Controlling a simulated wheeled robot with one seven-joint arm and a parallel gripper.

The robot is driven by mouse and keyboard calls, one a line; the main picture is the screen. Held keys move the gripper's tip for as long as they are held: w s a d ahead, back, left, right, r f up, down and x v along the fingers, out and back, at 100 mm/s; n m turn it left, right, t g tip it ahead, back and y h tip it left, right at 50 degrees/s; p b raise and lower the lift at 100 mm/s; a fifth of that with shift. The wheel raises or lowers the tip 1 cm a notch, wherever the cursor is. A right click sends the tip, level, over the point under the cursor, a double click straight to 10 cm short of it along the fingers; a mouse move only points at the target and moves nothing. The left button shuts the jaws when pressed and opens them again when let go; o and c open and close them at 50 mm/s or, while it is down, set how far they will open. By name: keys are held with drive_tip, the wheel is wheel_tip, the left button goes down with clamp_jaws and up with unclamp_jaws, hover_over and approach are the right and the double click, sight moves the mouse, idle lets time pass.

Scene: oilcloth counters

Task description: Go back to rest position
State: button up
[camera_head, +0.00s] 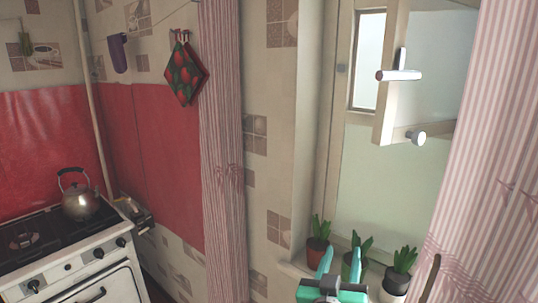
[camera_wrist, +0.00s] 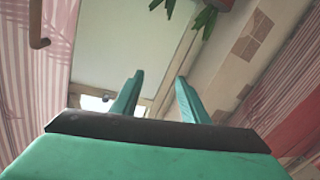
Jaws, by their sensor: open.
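My gripper (camera_head: 338,262) shows at the bottom of the head view, teal, with its fingers pointing up in front of the window sill. In the wrist view my gripper (camera_wrist: 160,92) has its two teal fingers apart with nothing between them. Behind it in the head view is a window (camera_head: 385,180) with a small upper pane (camera_head: 425,75) swung open. Its white handle (camera_head: 398,75) and a round knob (camera_head: 416,137) stick out from the frame.
Potted plants stand on the sill: a left pot (camera_head: 317,249), a middle plant (camera_head: 356,258) partly behind my gripper, and a right pot (camera_head: 396,279). Striped curtains (camera_head: 222,150) flank the window. A stove (camera_head: 75,250) with a kettle (camera_head: 80,203) is at the left.

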drive_tip(key=s+a+f+n+y, duration=0.1)
drive_tip(key=s+a+f+y, duration=0.15)
drive_tip(key=s+f, duration=0.45)
drive_tip(key=s+a+f+n+y, duration=0.1)
drive_tip(key=s+a+f, duration=0.25)
drive_tip(key=f, duration=0.65)
drive_tip(key=s+a+f+n+y, duration=0.1)
drive_tip(key=s+a+f, duration=0.3)
drive_tip(key=f, duration=0.5)
drive_tip(key=s+a+f+y, duration=0.1)
drive_tip(key=s+a+f, duration=0.1)
drive_tip(key=s, duration=1)
drive_tip(key=s+a+f+m+y, duration=0.1)
drive_tip(key=s+a+f, duration=0.2)
drive_tip(key=s, duration=1)
drive_tip(key=shift+s+a+g+y, duration=0.2)
drive_tip(key=shift+a+g+y, duration=0.2)
drive_tip(key=shift+a, duration=0.45)
